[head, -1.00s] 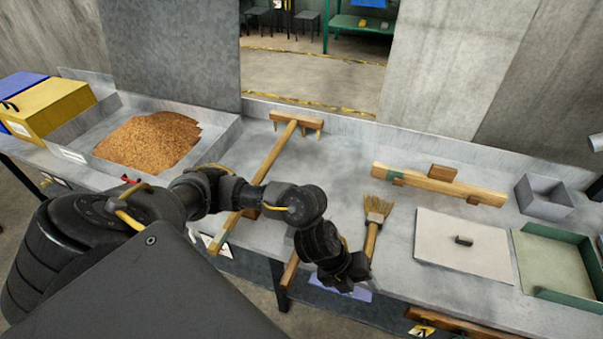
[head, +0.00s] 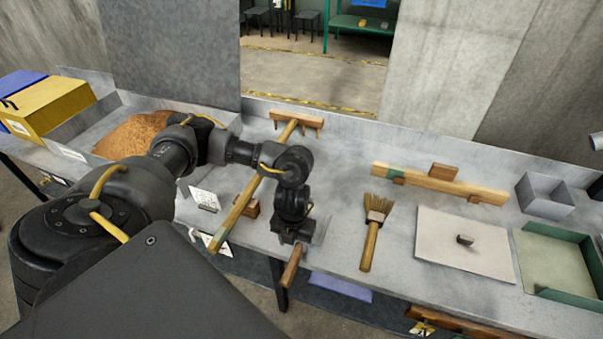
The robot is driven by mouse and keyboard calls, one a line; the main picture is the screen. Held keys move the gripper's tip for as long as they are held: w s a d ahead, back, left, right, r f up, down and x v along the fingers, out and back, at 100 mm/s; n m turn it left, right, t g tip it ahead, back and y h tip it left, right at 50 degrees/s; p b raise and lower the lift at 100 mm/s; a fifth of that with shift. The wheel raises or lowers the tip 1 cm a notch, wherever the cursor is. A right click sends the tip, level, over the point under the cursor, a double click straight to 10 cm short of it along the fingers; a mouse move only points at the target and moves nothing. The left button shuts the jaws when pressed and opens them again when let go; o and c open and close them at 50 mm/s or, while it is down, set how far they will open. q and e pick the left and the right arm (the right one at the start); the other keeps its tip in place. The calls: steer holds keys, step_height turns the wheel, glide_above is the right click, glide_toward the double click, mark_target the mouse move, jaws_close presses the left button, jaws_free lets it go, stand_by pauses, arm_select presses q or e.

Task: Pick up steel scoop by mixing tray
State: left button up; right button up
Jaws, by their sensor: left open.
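The steel scoop lies on the grey counter near its front edge, right of the long rake. Its wooden handle (head: 291,266) points toward the front edge. Its metal part is mostly hidden behind my left gripper. My left gripper (head: 292,242) points down over the scoop, where the handle meets the metal. It is open; I cannot tell whether its fingers touch the scoop. The mixing tray (head: 222,136) with brown grain stands at the left, partly covered by my left arm. My right gripper is not in view.
The wooden rake (head: 250,190) lies just left of the gripper. A hand brush (head: 372,235), a white board (head: 462,250) and a green-edged tray (head: 555,262) lie to the right. A wooden bar (head: 440,183) lies behind them. The counter between gripper and brush is clear.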

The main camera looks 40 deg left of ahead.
mark_target(297, 252)
arm_select(q)
steer(key=shift+w+d+f+p, duration=0.15)
steer(key=shift+d+f+p, duration=0.05)
steer(key=shift+f, duration=1.25)
steer(key=shift+w+d+f+p, duration=0.1)
steer(key=shift+d+f+p, duration=0.05)
steer(key=shift+f, duration=1.3)
steer(key=shift+c, duration=0.3)
jaws_close()
